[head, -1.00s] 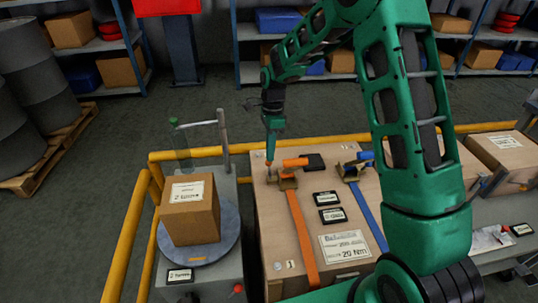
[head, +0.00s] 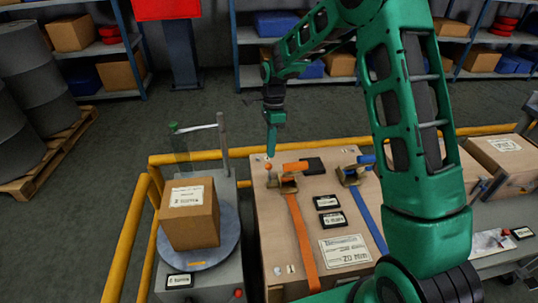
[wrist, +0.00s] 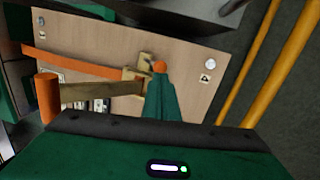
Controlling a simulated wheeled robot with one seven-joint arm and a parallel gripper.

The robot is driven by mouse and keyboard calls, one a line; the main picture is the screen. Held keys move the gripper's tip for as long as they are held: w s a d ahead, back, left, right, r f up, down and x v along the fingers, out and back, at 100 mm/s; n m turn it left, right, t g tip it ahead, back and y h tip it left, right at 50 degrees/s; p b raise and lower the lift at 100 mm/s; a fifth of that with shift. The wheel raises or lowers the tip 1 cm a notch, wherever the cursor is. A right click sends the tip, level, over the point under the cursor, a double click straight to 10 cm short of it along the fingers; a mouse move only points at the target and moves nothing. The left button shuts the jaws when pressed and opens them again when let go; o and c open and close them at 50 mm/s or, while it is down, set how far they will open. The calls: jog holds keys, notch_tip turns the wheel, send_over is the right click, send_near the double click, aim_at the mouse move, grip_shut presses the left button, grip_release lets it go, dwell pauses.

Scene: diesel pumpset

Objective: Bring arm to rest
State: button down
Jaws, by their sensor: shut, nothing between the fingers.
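My gripper (head: 271,152) is shut and empty. It points down above the far left part of a wooden crate. In the wrist view my gripper's fingers (wrist: 161,95) are together, with a small orange ball knob (wrist: 160,66) just past their tips. The knob also shows in the head view (head: 268,166), just below the fingertips; whether they touch it is unclear. My arm reaches out from the lower right and bends down to the gripper. An orange strap (head: 301,230) with a metal buckle (head: 287,186) and orange handle (head: 296,166) lies beside the knob.
The wooden crate (head: 275,215) also carries a blue strap (head: 368,215) and dark labels. To its left, a cardboard box (head: 190,215) sits on a round plate (head: 215,262), near an upright post (head: 223,145). A yellow rail (head: 130,235) runs around them. Shelves and barrels stand farther back.

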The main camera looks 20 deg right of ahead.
notch_tip(320, 180, up, 7)
jog(key=w, duration=0.3)
jog(key=s+d+r+n+h, duration=0.1)
jog(key=s+d+r+n, duration=0.2)
jog(key=s+d+r, duration=0.5)
jog(key=s+d+r+n, duration=0.1)
jog(key=s+d+n, duration=0.1)
jog(key=s+d, duration=0.35)
jog(key=s+d+n+t, duration=0.1)
jog(key=s+d+n, duration=0.1)
jog(key=s, duration=0.7)
jog(key=s+d+r+n, duration=0.1)
jog(key=s+d+n, duration=0.1)
jog(key=s+d, duration=0.35)
jog(key=s+f+n+t, duration=0.1)
jog(key=s+f+n, duration=0.1)
jog(key=s, duration=1.1)
jog(key=shift+s+a+f+n, duration=0.2)
jog(key=shift+s+a+n, duration=0.1)
jog(key=shift+n, duration=0.3)
jog(key=shift+w, duration=0.1)
jog(key=shift+w+f, duration=0.25)
jog(key=shift+w, duration=0.25)
